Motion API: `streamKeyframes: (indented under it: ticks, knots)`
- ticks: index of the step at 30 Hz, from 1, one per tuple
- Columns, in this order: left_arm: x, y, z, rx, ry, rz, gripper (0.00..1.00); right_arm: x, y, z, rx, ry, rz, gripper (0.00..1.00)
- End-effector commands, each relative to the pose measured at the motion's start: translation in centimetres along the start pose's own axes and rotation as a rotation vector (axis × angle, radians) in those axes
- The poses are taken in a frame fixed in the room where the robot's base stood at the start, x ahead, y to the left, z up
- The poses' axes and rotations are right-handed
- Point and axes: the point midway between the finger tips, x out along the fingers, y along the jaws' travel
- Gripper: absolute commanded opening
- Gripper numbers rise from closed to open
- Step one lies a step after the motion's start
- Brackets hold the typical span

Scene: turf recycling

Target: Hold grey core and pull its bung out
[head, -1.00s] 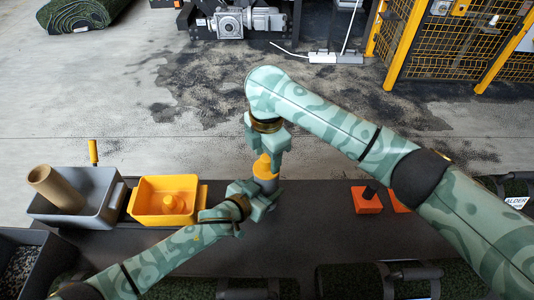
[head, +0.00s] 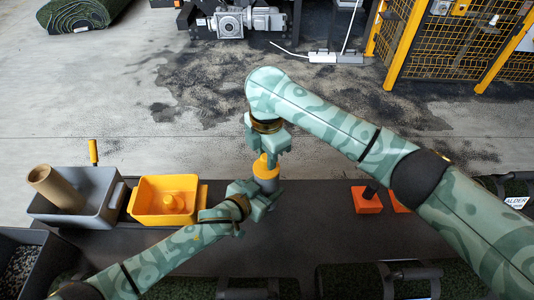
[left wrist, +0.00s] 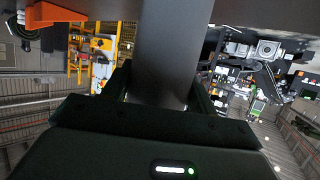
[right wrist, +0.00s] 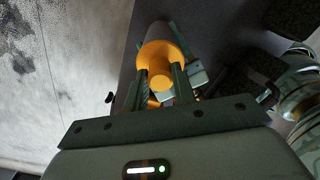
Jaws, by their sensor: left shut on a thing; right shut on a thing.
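The grey core (head: 268,184) stands upright at the middle of the dark bench, with the yellow bung (head: 264,168) at its top. My left gripper (head: 262,195) is shut on the grey core from the left; the core fills the gap between the fingers in the left wrist view (left wrist: 172,50). My right gripper (head: 267,154) is above and shut on the yellow bung. In the right wrist view the bung (right wrist: 161,62) shows its wide flange and narrow knob between the fingers, over the core. I cannot tell whether the bung is still seated.
A yellow bin (head: 150,219) holding a yellow piece and a grey bin (head: 106,214) holding a brown tube (head: 52,186) stand at the left. Orange blocks (head: 367,205) sit at the right. The bench (head: 315,215) is bare between core and blocks.

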Motion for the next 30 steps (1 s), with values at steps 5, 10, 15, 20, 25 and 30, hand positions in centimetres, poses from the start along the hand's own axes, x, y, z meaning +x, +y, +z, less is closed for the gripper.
streamKeyframes:
  ticks: [5,10,15,20,25,30]
  knots:
    - [0.0,0.0,0.1,0.0,-0.001,0.0,0.17,0.0,0.0,0.0,0.0,0.0,0.0,0.0]
    - [0.0,0.0,0.1,0.0,-0.001,0.0,0.17,-0.2,0.0,0.0,0.0,0.0,0.001,0.0]
    - [0.0,0.0,0.1,0.0,-0.001,0.0,0.17,-0.8,0.0,0.0,0.001,0.0,0.001,0.0]
    - [0.0,0.0,0.1,0.0,-0.001,0.0,0.17,-1.3,0.0,0.0,0.0,-0.001,0.0,0.0]
    - [0.0,0.0,0.1,0.0,-0.001,0.0,0.17,-1.9,0.0,0.0,0.0,0.0,0.001,0.0]
    - [0.0,0.0,0.1,0.0,-0.001,0.0,0.17,-2.2,0.0,0.0,0.0,-0.001,0.0,0.0]
